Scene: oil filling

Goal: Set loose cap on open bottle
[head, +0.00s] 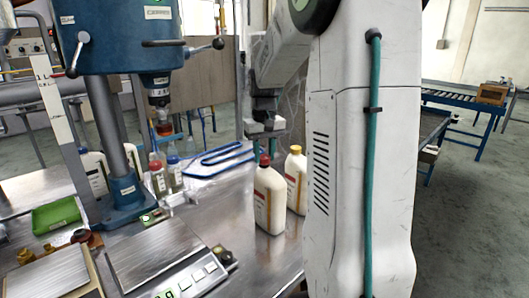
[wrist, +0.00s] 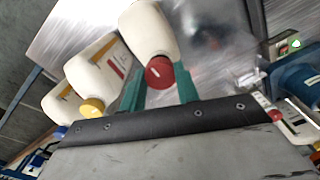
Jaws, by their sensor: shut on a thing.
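A white bottle (head: 269,200) with a label stands upright on the metal table, below my gripper. A red cap (head: 264,160) is at its mouth; I cannot tell whether the cap is seated or just above the neck. My gripper (head: 265,143) points down over the bottle, its green fingers on either side of the cap. In the wrist view my gripper (wrist: 158,88) is shut on the red cap (wrist: 158,72), and the white bottle (wrist: 147,30) lies right behind it in line. The mouth itself is hidden by the cap.
A yellow-capped bottle (head: 296,178) stands close at the right. Small red-capped (head: 158,180) and blue-capped (head: 175,172) bottles stand left, near the blue press (head: 120,35). A blue looped frame (head: 215,160), scale (head: 190,280) and green tray (head: 55,214) are also on the table.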

